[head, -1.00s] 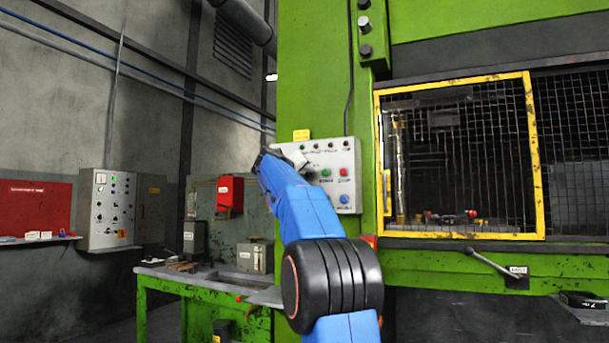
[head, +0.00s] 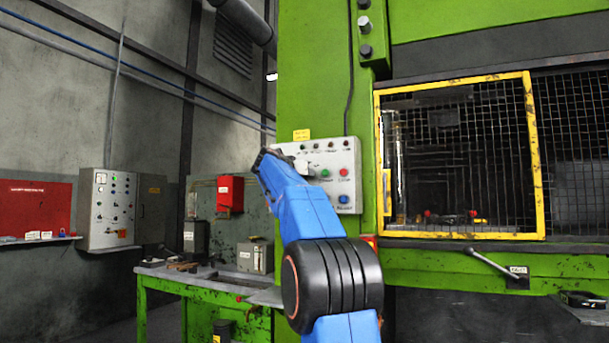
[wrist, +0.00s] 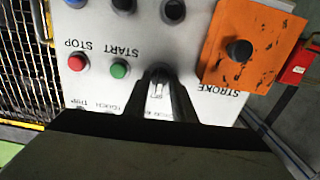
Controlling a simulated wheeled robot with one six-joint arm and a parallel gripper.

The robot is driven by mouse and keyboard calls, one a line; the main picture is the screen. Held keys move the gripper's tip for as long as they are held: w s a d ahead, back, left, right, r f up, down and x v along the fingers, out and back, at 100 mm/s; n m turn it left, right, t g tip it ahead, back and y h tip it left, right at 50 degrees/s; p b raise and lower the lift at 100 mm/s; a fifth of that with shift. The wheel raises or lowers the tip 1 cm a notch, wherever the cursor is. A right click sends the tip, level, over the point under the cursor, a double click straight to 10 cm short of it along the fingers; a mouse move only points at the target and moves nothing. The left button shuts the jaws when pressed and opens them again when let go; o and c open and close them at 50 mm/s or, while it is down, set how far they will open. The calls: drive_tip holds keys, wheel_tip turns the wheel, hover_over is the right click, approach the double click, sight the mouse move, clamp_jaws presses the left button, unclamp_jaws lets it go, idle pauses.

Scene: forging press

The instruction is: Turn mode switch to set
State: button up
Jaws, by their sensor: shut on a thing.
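The grey control panel (head: 346,160) is on the front of the green press, partly hidden by my blue arm. In the wrist view the panel (wrist: 205,105) appears upside down. My gripper (wrist: 160,95) is shut on the mode switch (wrist: 159,75), a dark knob with a pale mark, between its two dark fingers. Small labels sit around the switch, partly hidden; I cannot read its setting. In the head view my arm hides the switch and most of the gripper.
Beside the switch are a green START button (wrist: 120,69) and a red STOP button (wrist: 77,62). An orange plate (wrist: 250,40) marked near STROKE carries a black knob (wrist: 239,51). A yellow-framed mesh guard (head: 460,236) stands right of the panel. A green workbench (head: 160,285) is at lower left.

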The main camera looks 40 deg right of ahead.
idle(0.3)
drive_tip(key=o, duration=0.7)
drive_tip(key=shift+a, duration=0.1)
drive_tip(key=v, duration=1.7)
drive_tip(key=shift+s+a+f, duration=0.1)
drive_tip(key=shift+a, duration=0.05)
